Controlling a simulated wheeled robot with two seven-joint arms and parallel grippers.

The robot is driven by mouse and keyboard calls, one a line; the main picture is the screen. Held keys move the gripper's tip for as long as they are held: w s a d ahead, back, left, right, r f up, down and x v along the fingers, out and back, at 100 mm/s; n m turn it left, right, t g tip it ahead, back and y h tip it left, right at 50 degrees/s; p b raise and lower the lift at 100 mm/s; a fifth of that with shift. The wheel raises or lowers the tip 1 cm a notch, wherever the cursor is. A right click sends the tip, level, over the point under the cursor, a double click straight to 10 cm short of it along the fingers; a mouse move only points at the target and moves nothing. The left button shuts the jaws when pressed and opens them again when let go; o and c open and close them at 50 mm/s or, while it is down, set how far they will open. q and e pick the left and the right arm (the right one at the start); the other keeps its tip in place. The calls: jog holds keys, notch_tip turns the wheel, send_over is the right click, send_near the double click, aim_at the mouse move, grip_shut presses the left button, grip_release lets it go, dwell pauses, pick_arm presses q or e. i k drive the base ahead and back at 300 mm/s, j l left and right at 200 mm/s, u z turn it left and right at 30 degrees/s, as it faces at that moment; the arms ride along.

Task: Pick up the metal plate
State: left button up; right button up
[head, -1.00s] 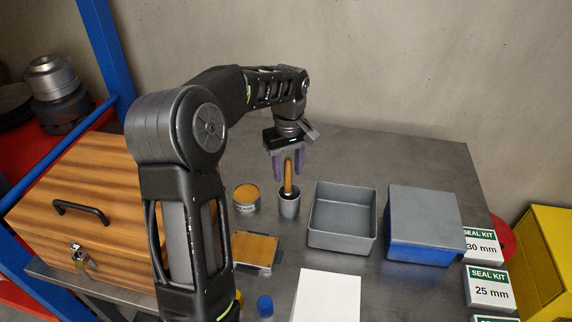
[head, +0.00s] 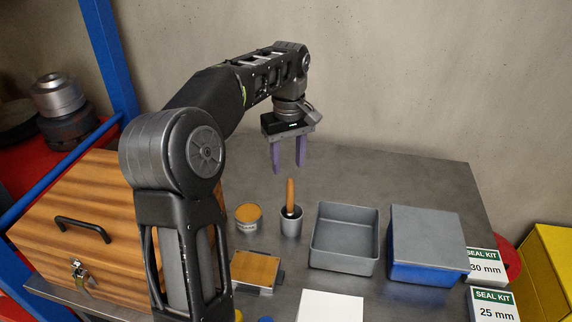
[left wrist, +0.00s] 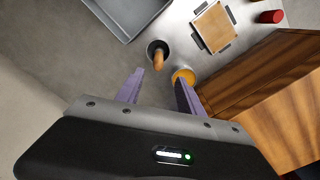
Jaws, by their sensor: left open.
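A flat square plate with a tan, wood-like top and grey metal edges (head: 255,271) lies on the bench, right of the wooden box. It also shows in the left wrist view (left wrist: 213,27). I cannot tell whether it is the metal plate; no other thing looks plainly like one. My left gripper (head: 288,170) is open and empty, with its purple fingers pointing down, above and behind the grey cup. In the left wrist view its fingers (left wrist: 160,88) are apart with nothing between them. My right gripper is not in view.
A grey cup (head: 291,226) holds a wooden-handled tool (head: 290,193). An orange-topped tin (head: 248,217) stands beside it. A grey open tray (head: 345,268), a blue grey-topped box (head: 428,240) and seal kit boxes are rightward. A wooden box (head: 75,225) stands left. The back bench is bare.

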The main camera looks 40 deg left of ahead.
aim_at(249, 268)
jog(key=k+j+z, duration=0.25)
jog(key=z, duration=0.15)
jog(key=k+l+u, duration=0.2)
jog(key=k, duration=0.4)
jog(key=k+l+u, duration=0.2)
jog(key=k, duration=0.45)
